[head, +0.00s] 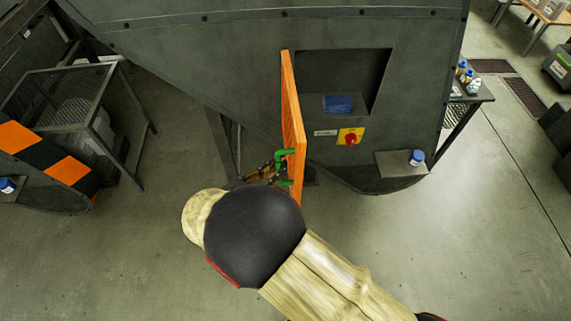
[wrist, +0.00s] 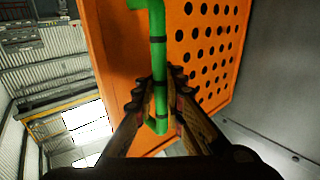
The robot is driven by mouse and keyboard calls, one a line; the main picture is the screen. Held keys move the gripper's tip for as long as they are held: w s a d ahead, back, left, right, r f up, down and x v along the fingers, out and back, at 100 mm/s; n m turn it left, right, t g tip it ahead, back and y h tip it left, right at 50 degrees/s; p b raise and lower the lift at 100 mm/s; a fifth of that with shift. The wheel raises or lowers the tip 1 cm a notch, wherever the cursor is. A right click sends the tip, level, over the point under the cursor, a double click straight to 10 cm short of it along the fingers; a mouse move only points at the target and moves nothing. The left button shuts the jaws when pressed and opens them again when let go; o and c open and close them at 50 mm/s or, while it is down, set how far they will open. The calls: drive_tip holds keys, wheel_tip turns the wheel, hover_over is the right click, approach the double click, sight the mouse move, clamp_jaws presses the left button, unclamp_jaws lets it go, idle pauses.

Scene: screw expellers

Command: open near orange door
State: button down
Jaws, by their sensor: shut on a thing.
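The near orange door (head: 292,115) stands swung out from the dark grey machine, seen nearly edge-on in the head view. Behind it is an open recess (head: 345,75) with a blue thing (head: 338,104) inside. In the wrist view the door (wrist: 205,50) shows round holes, with a green handle (wrist: 158,55) on it. The handle also shows in the head view (head: 284,153). My gripper (wrist: 160,100) is shut on the green handle, its fingers on either side of the bar. In the head view my gripper (head: 268,170) is partly hidden by my arm.
The machine's body (head: 220,60) fills the top middle. A yellow plate with a red knob (head: 351,138) sits right of the door. A small shelf (head: 402,168) holds a blue-capped bottle (head: 416,157). A metal frame table (head: 65,95) stands left. Floor is clear at lower right.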

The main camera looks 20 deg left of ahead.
drive_tip(key=shift+s+d+f, duration=0.1)
drive_tip(key=shift+s+f, duration=0.1)
drive_tip(key=shift+f, duration=0.05)
drive_tip(key=c, duration=2.1)
unclamp_jaws()
drive_tip(key=shift+s+r, duration=0.15)
drive_tip(key=shift+s, duration=0.05)
drive_tip(key=shift+c, duration=0.2)
drive_tip(key=shift+o, duration=1.2)
drive_tip(key=shift+w, duration=0.15)
drive_tip(key=v, duration=1.2)
